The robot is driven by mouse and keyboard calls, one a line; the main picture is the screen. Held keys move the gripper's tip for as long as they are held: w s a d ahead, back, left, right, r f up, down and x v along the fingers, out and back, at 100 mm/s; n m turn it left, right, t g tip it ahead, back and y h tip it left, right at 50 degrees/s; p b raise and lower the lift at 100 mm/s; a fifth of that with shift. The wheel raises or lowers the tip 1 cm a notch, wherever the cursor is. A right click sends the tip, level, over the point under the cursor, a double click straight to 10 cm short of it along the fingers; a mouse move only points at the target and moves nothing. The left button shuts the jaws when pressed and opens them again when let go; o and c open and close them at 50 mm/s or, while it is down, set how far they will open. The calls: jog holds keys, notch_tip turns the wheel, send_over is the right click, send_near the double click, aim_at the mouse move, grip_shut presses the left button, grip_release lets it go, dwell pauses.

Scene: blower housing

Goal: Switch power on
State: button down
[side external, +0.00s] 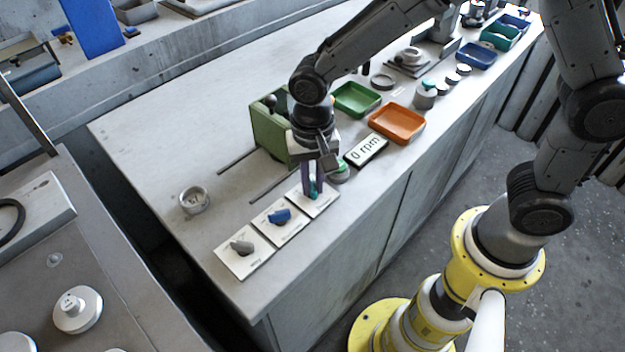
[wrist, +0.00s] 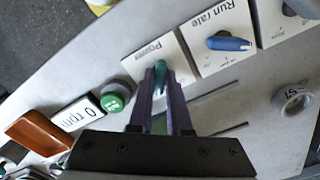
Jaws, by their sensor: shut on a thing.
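The power switch is a teal knob (wrist: 160,73) on a white plate marked Power (wrist: 138,60). In the side external view the same plate (side external: 325,203) is the one nearest the green housing, with the teal knob (side external: 314,190) at its middle. My gripper (wrist: 162,80) points down at the plate, its two purple fingers on either side of the knob and shut on it. The fingers hide part of the knob. The display (side external: 366,151) reads 0 rpm, and it also shows in the wrist view (wrist: 77,114).
A blue knob (wrist: 229,43) on the Run rate plate and a grey knob (side external: 241,246) on a third plate stand alongside. A green button (wrist: 113,102) is close to my fingers. The green housing (side external: 268,128), orange tray (side external: 397,123) and a metal ring (side external: 194,200) are nearby.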

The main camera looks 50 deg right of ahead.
aim_at(313, 184)
jog(key=c, duration=1)
grip_release()
jog(key=shift+o, duration=0.2)
jog(key=shift+r, duration=0.15)
jog(key=shift+r, duration=2.85)
